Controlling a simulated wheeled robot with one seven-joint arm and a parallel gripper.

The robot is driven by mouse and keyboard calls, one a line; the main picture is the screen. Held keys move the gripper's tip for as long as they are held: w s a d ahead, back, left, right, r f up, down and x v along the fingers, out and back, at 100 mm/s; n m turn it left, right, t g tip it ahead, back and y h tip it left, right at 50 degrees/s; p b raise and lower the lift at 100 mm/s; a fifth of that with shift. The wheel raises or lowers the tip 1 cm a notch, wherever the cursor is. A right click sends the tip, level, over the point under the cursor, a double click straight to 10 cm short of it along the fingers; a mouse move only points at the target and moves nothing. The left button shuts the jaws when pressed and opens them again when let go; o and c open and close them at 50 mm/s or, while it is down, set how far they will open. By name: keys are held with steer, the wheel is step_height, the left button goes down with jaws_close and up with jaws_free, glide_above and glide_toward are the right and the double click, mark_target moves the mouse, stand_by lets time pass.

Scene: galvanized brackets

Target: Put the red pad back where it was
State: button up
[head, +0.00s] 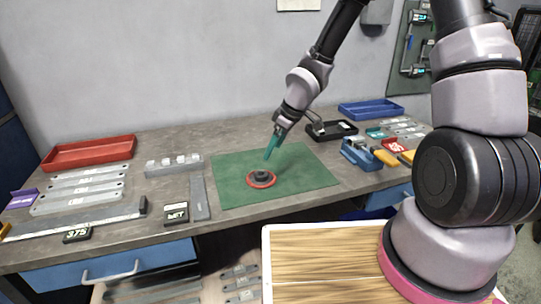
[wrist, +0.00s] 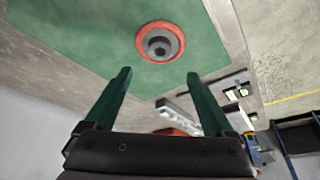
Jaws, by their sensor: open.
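A round red pad (head: 262,187) lies on the green mat (head: 305,180) in the middle of the bench. A dark grey round part (head: 261,175) sits on it, so only the pad's red rim shows. The wrist view also shows the red pad (wrist: 139,38) with the grey part (wrist: 160,44) at its centre. My gripper (head: 269,152) hangs over the mat just behind and above the pad, its teal fingers pointing down. In the wrist view my gripper (wrist: 157,76) is open, with nothing between the fingers and the pad beyond the tips.
Left on the bench are a red tray (head: 90,153), several flat metal brackets (head: 85,188) and a grey block rack (head: 173,166). A black tray (head: 332,131), a blue tray (head: 371,110) and a blue vise-like tool (head: 362,155) stand right. The mat around the pad is clear.

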steer(key=s+d+r+m+t+h, duration=0.15)
steer(key=d+r+m, duration=0.25)
steer(key=d+r, duration=0.5)
steer(key=s+d+r+m+t+h, duration=0.1)
steer(key=d+r+m+h, duration=0.25)
steer(key=d+r, duration=0.55)
steer(key=s+d+r+m+t+y, duration=0.2)
steer(key=s+r+m, duration=0.7)
steer(key=s+r, duration=0.5)
steer(key=shift+s+d+r+y, duration=0.3)
steer(key=shift+s+r+y, duration=0.1)
steer(key=shift+y, duration=0.1)
steer(key=shift+t, duration=0.25)
